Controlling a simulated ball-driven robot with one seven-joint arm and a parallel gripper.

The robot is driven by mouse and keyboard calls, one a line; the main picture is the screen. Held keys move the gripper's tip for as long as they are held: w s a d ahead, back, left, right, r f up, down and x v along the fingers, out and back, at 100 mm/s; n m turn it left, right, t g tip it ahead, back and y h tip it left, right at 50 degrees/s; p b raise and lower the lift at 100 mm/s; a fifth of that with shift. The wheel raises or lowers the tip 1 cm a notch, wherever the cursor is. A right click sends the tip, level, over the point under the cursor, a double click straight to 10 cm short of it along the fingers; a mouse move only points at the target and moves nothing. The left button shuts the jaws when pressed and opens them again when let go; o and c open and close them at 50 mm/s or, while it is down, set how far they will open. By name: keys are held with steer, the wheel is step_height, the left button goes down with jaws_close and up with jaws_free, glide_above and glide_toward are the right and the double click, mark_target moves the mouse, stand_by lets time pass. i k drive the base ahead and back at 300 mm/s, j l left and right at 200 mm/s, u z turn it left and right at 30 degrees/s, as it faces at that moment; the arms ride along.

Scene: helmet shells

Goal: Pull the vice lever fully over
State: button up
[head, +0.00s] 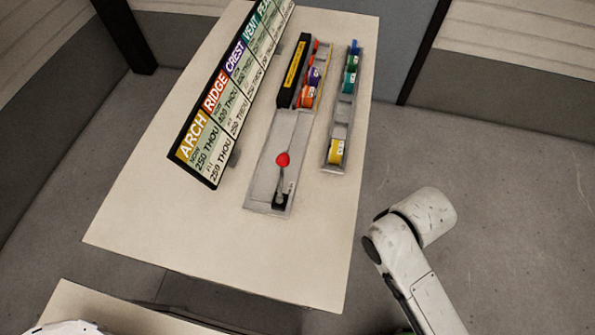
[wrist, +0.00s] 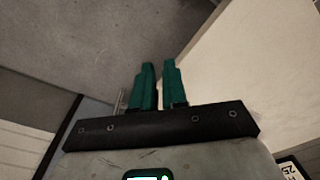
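The vice lever has a red ball knob (head: 283,159) and a dark pivot (head: 280,198) near the front end of a long grey metal base (head: 263,182) on the table. From the head view I cannot tell how far over the lever stands. My gripper (wrist: 158,65) shows in the wrist view with two green fingers, a narrow gap between them and nothing held. It is away from the lever, which is not in the wrist view. In the head view only my arm shows, right of the table; the fingers are hidden.
The table (head: 150,215) has a sign board (head: 215,115) left of the lever. A black box (head: 293,70) and coloured rolls (head: 308,93) lie behind it. A narrow rack (head: 341,115) with more rolls stands to the right. The table front is bare.

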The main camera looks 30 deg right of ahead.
mark_target(283, 160)
steer(key=k+l, duration=0.1)
steer(key=l, duration=0.25)
steer(key=l+u, duration=0.15)
steer(key=l, duration=0.2)
steer(key=k+l, duration=0.15)
steer(key=l, duration=0.15)
steer(key=k+l+u, duration=0.15)
steer(key=l, duration=0.2)
steer(key=i, duration=0.05)
